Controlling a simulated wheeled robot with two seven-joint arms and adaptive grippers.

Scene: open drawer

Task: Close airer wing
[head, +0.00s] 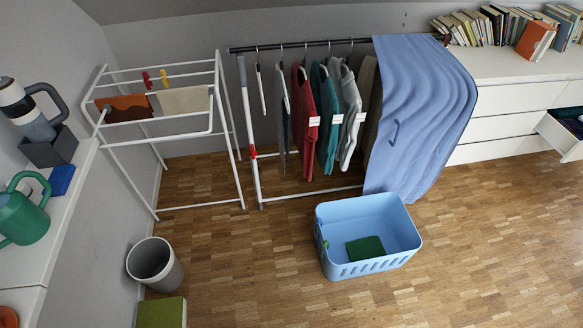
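The white airer (227,106) stands upright against the back wall at left, on thin tube legs. Its top frame with rounded corners is spread out, with its front bar (150,141) toward me; I cannot tell exactly where the wing joins it. A rust-brown cloth (124,108) and a beige cloth (184,100) hang over its bars. Neither of my grippers is in view, and nothing touches the airer from my side.
A clothes rail (250,128) with several garments and a blue sheet (420,110) stands close right of the airer. A blue basket (334,205), a grey bin (172,272) and a green box (161,312) are on the floor. A drawer (561,135) is open.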

